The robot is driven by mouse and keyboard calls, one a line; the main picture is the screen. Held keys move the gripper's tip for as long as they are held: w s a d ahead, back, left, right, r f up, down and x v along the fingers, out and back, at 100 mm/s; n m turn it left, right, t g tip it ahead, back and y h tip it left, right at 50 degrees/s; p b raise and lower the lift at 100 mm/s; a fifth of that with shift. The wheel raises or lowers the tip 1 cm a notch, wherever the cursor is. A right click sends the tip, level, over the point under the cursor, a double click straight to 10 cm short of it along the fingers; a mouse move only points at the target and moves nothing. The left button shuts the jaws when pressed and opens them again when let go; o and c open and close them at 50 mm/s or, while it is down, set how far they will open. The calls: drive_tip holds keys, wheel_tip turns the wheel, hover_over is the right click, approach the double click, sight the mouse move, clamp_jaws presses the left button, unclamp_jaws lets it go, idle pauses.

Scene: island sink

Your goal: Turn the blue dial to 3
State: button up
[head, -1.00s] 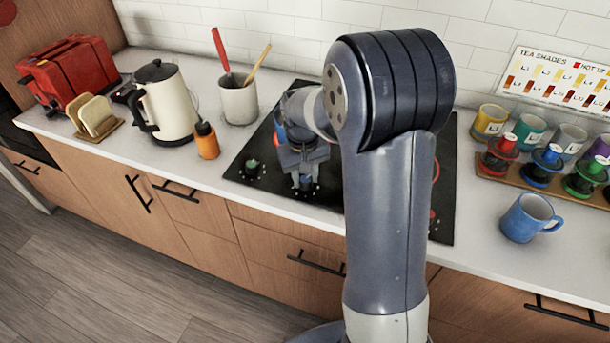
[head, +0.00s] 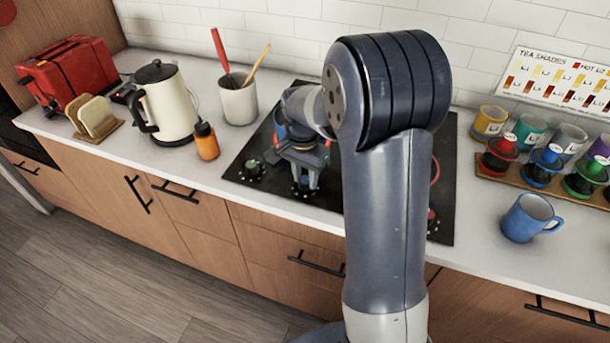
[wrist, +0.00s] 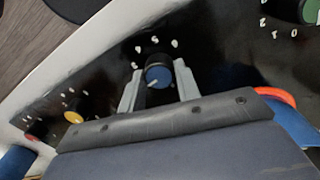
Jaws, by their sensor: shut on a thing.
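The blue dial (wrist: 158,76) is on the black cooktop panel (wrist: 100,62) in the wrist view. Its white pointer mark is on the lower left of its top in that picture. Small white marks lie beyond it, too small to read surely. My gripper (wrist: 158,72) is shut on the dial, with one grey finger on each side. In the head view my gripper (head: 304,180) is low at the cooktop's front edge, and it mostly hides the dial there.
A green dial (wrist: 309,10), a yellow dial (wrist: 74,117) and a red dial (wrist: 34,132) sit along the same panel. In the head view an orange bottle (head: 206,141) and a cream kettle (head: 168,102) stand left of the cooktop. A blue mug (head: 528,217) stands to the right.

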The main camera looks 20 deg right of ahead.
sight(305, 178)
drive_tip(key=m, duration=0.4)
drive_tip(key=shift+m, duration=2.1)
drive_tip(key=o, duration=1)
drive_tip(key=shift+c, duration=0.2)
drive_tip(key=shift+r, duration=0.1)
wheel_tip(305, 178, up, 11)
drive_tip(key=shift+w, duration=0.2)
drive_tip(key=shift+f, duration=0.2)
